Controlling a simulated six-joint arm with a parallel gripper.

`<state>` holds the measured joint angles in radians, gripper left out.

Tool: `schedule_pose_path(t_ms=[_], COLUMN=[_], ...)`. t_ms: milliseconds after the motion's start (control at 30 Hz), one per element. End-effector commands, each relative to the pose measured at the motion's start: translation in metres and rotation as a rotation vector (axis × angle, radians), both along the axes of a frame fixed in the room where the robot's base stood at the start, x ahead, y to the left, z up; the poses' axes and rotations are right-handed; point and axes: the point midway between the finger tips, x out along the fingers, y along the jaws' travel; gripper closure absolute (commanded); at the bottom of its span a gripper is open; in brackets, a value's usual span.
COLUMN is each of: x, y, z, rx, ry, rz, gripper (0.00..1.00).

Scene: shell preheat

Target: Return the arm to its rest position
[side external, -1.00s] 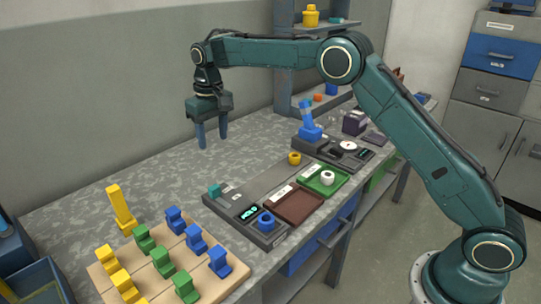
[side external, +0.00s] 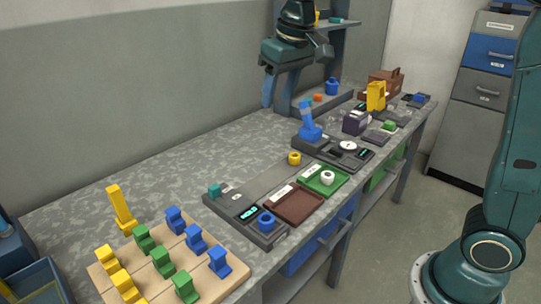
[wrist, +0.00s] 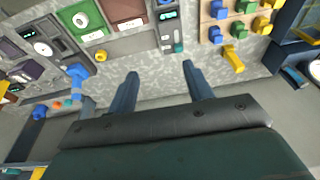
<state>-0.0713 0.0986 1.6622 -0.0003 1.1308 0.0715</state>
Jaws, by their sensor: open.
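My gripper (side external: 282,88) hangs in the air above the back of the workbench, in front of the shelf unit, with its fingers pointing down. In the wrist view my gripper (wrist: 160,82) shows two blue-grey fingers spread apart with nothing between them. It touches nothing that I can see. My upper arm is partly cut off by the top and right edges of the side view.
The workbench (side external: 120,188) holds a wooden board (side external: 215,285) of coloured blocks, a yellow piece (side external: 121,210), a grey device (side external: 245,217), brown tray (side external: 293,204) and green tray (side external: 322,181). A shelf unit (side external: 284,70) stands behind. The bench's back left is clear.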

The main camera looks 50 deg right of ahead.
Motion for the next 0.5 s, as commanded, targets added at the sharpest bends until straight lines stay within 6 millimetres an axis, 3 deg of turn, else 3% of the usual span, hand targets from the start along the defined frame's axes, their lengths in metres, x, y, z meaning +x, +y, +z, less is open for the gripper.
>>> schedule_pose_path(t_ms=[233, 500], x=[-0.059, -0.120], y=[-0.010, -0.019], z=[0.010, 0.007], rx=[-0.001, -0.004], ry=[-0.055, -0.113], rz=[-0.001, -0.002], gripper=[0.49, 0.49])
